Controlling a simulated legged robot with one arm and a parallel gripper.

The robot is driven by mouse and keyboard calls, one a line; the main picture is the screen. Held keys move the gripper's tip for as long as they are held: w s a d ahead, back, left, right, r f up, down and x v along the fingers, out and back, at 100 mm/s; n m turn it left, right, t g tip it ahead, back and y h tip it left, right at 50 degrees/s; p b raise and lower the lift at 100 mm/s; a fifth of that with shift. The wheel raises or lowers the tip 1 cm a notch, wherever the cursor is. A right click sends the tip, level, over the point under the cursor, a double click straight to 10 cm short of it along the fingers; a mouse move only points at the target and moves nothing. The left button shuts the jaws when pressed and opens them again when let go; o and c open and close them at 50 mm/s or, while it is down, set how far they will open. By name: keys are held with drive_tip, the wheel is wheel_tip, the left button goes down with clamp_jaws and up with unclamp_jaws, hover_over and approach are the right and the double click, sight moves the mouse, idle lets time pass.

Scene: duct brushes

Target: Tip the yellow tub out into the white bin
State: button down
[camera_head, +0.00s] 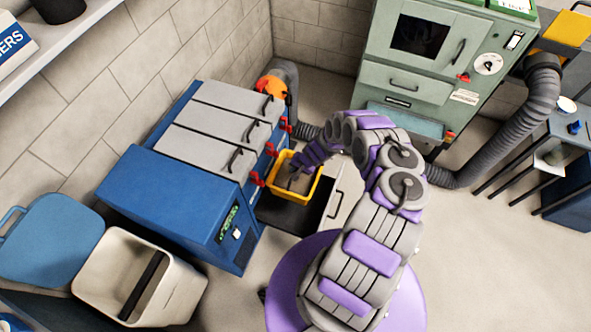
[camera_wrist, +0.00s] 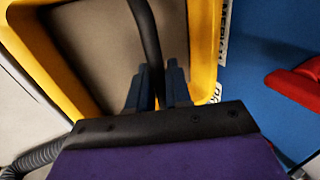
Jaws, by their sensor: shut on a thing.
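The yellow tub (camera_head: 290,197) is in or just above the open drawer at the front of the blue machine; I cannot tell if it is lifted. It looks upright, with a grey-brown fill. In the wrist view, its yellow rim (camera_wrist: 203,50) runs along both sides of the fill. My gripper (camera_wrist: 157,80) is shut on the tub's dark handle (camera_wrist: 148,35); in the head view, my gripper (camera_head: 294,177) is over the tub and partly hides it. The white bin (camera_head: 185,297) stands open at lower left, with a black bar across its mouth.
The blue machine (camera_head: 180,200) stands between tub and bin. Its open drawer (camera_head: 345,200) sticks out by the tub. A blue lid (camera_head: 50,240) lies left of the bin. A green cabinet (camera_head: 415,60) and grey hose (camera_head: 540,110) stand behind.

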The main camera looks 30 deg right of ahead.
drive_tip(key=shift+r+p, duration=3.4)
drive_tip(key=shift+p, duration=0.25)
